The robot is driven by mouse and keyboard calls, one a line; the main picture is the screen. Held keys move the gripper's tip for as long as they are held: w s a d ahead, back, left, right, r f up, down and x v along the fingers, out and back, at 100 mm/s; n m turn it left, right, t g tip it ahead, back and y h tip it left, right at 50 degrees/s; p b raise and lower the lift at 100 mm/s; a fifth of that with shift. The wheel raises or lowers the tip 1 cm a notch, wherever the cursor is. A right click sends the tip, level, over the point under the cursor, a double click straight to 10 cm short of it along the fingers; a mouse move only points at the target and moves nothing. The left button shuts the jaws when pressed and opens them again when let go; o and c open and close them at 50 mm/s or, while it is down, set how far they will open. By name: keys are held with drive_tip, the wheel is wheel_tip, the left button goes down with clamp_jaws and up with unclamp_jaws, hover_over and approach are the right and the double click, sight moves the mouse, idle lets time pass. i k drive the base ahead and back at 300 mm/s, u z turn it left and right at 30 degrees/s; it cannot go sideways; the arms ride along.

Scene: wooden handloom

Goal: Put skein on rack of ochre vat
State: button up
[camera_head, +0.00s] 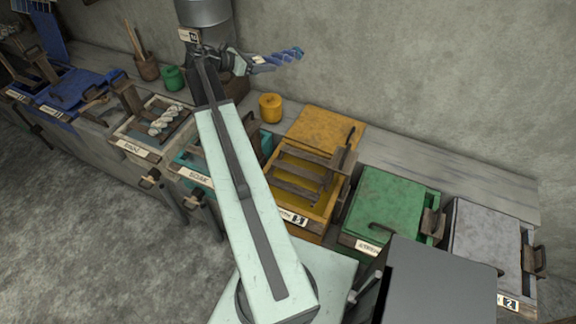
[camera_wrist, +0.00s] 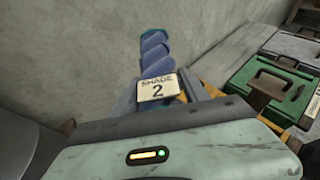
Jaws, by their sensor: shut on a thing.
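A twisted blue skein (camera_head: 289,55) is in my gripper (camera_head: 264,62), raised above the bench near the back wall. In the wrist view the skein (camera_wrist: 155,52) points up and away, and a tag (camera_wrist: 158,88) reading "SHADE 2" covers its near end. My gripper is shut on that end. The ochre vat (camera_head: 262,190) stands to the right and nearer in the head view, its ochre lid (camera_head: 325,128) back. Its wooden rack (camera_head: 295,188) of slats shows no skein on it. My arm hides part of the vat's left side.
A green lidded vat (camera_head: 385,205) and a grey lidded vat (camera_head: 485,232) stand right of the ochre one. A teal vat (camera_head: 190,158), a vat holding pale skeins (camera_head: 170,120) and blue vats are left. A small yellow pot (camera_head: 270,107) stands behind; the wall is close.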

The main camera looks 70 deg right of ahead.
sight(286, 167)
drive_tip(key=z, duration=0.05)
drive_tip(key=k, duration=1.35)
drive_tip(key=u, duration=1.05)
